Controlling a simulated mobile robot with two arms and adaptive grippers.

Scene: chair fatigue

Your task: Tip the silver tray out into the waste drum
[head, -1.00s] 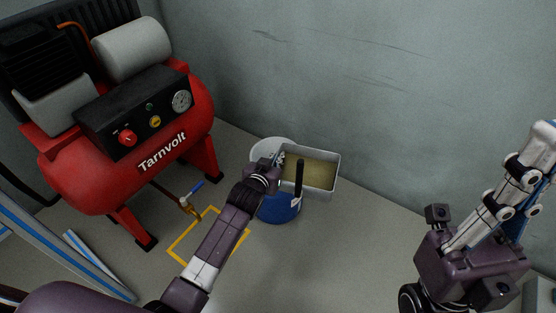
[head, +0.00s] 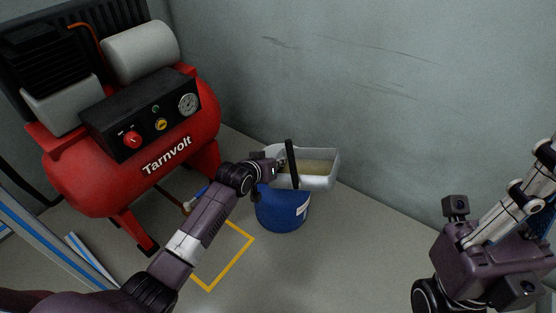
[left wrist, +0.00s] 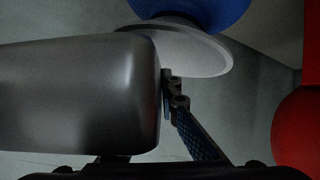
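The silver tray (head: 318,183) is held up in the head view, near the wall, with a tan layer (head: 316,168) inside. It looks slightly tilted. My left gripper (head: 281,166) is at the tray's left end and appears shut on it. In the left wrist view the tray's grey outside (left wrist: 80,90) fills the left, with a finger (left wrist: 174,97) against its edge. The blue waste drum (head: 283,210) stands on the floor below and in front of the tray, with a wide white rim (left wrist: 190,50). My right gripper (head: 522,190) is raised at the right edge, holding nothing visible.
A red compressor (head: 140,170) stands at the left. A yellow floor outline (head: 230,268) lies in front of the drum. Blue-and-white rails (head: 55,250) lie at lower left. The grey wall (head: 400,110) is close behind the tray. Floor right of the drum is clear.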

